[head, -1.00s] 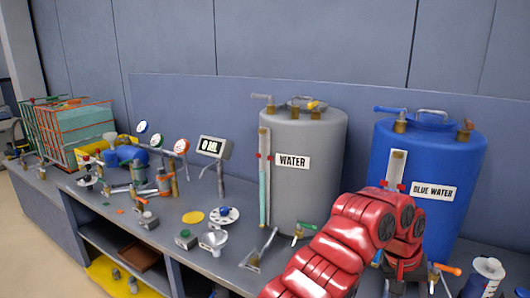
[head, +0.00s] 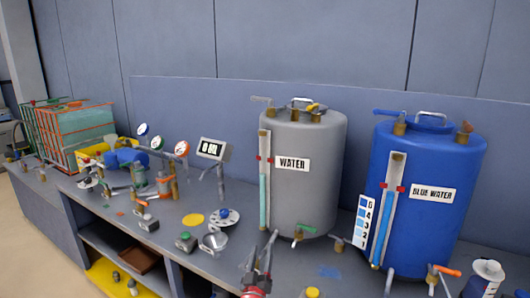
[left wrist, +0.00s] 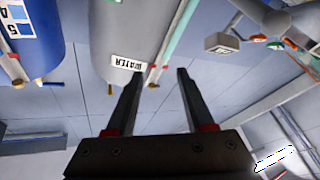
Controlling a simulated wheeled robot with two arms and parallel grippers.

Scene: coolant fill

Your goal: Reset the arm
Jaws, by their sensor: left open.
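My left gripper (head: 266,245) is low in the middle of the head view, in front of the grey water tank (head: 295,195). Its two dark fingers are spread apart with nothing between them. In the left wrist view, which is upside down, the open fingers (left wrist: 156,85) point toward the grey tank (left wrist: 118,40) and its label, apart from it as far as I can tell. The blue water tank (head: 440,150) stands to the right. My right gripper is not in view.
A numbered colour card (head: 362,220) stands by the blue tank. A red-framed tank (head: 80,130) is at far left. A white spool-like item (head: 487,272) is at right.

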